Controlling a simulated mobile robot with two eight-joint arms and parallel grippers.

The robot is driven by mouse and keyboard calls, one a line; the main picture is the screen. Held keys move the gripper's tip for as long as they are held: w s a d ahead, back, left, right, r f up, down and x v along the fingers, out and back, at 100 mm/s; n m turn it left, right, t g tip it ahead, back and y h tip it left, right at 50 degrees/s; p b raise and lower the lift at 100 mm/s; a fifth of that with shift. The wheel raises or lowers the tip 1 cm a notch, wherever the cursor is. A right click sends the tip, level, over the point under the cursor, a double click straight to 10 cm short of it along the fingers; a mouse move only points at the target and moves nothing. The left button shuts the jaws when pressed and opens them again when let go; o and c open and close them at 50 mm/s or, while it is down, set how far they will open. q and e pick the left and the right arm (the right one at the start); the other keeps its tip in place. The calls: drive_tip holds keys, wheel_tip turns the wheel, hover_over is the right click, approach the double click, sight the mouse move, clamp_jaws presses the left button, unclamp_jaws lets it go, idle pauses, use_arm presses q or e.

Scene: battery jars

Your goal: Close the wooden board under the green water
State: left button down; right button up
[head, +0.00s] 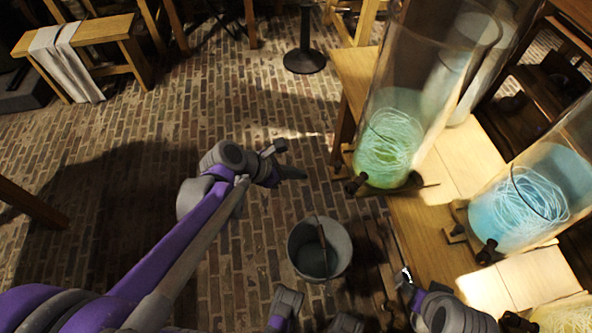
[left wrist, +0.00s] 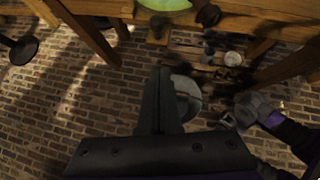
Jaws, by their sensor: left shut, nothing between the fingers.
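The jar of green water (head: 388,150) stands on the wooden table, with a dark tap at its front. The green water also shows at the top of the left wrist view (left wrist: 165,4). A small wooden board (left wrist: 158,36) sticks out from the table edge below it. My left gripper (head: 292,173) is shut and empty, left of the table and apart from the board; its closed fingers (left wrist: 160,80) point up toward the board in the left wrist view. My right gripper (head: 405,282) is by the table's front edge, below the green jar; its finger gap is unclear.
A grey bucket (head: 318,268) stands on the brick floor below the table edge. A jar of blue water (head: 515,210) stands right of the green one. A dark round-based stand (head: 305,60) is behind.

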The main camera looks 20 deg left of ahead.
use_arm(q)
drive_tip(key=w+d+f, duration=0.1)
drive_tip(key=w+d+f+b, duration=0.1)
drive_tip(key=w+d, duration=0.1)
drive_tip(key=w+d+f, duration=0.1)
drive_tip(key=w, duration=0.1)
drive_tip(key=shift+d+f, duration=0.25)
drive_tip(key=shift+f, duration=0.05)
drive_tip(key=shift+w+d+b, duration=0.3)
drive_tip(key=shift+w+d, duration=0.1)
drive_tip(key=shift+w, duration=0.15)
